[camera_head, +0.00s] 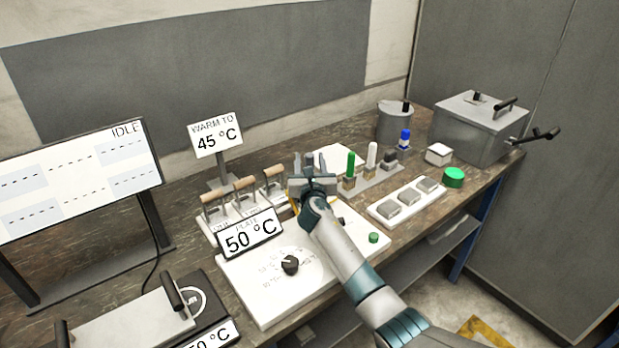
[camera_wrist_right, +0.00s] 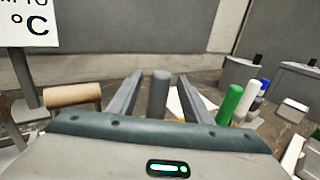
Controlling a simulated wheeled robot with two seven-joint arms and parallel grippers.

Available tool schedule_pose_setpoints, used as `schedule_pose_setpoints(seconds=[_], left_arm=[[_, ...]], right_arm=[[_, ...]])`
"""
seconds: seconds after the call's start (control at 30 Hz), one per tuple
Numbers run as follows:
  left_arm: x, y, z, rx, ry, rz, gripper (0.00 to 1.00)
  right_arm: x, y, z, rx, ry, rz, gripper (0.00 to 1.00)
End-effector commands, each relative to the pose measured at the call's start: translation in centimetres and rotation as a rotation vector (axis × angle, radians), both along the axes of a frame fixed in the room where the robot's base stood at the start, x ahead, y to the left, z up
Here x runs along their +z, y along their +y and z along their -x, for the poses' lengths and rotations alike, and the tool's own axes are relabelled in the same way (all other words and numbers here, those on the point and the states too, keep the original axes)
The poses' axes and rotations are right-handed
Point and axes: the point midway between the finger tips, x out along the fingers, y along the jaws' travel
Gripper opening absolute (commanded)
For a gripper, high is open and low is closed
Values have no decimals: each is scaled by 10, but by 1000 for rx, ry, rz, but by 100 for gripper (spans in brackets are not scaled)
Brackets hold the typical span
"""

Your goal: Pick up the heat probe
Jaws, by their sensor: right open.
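My right gripper (camera_head: 309,163) is open above the bench, near the left end of a rack (camera_head: 372,183) of upright handles. In the right wrist view, an upright grey cylindrical handle (camera_wrist_right: 159,95) stands between the open fingers, with a gap on each side. It looks like the heat probe, though no label shows. Its lower part is hidden by my gripper body in that view, and in the head view my gripper covers most of it. A green handle (camera_head: 350,164) and a white handle (camera_head: 371,156) stand to its right. My left gripper is not in view.
Wooden-handled tools (camera_head: 244,188) stand close on the left, behind a "50 °C" sign (camera_head: 250,234) and a white plate unit (camera_head: 262,286). A white tray with grey blocks (camera_head: 404,204) lies right. A grey tank (camera_head: 480,126) and a grey pot (camera_head: 394,124) stand at the back right.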

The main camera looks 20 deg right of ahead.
Motion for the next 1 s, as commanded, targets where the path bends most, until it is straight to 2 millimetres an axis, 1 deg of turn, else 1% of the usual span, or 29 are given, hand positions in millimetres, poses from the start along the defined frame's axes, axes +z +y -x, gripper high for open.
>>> schedule_pose_setpoints(seconds=[0.13, 0.57, 0.67, 0.7, 0.77, 1.0], left_arm=[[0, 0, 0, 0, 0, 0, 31], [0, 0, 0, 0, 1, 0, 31], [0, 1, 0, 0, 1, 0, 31], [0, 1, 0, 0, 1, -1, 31], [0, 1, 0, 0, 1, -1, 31], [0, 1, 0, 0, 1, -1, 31]], right_arm=[[0, -1, -5, 0, 1, 0, 45], [0, -1, -4, 0, 1, 0, 45], [0, -1, -4, 0, 1, 0, 23], [0, -1, -4, 0, 1, 0, 14], [0, -1, -4, 0, 1, 0, 0], [1, -1, -4, 0, -1, -1, 0]])
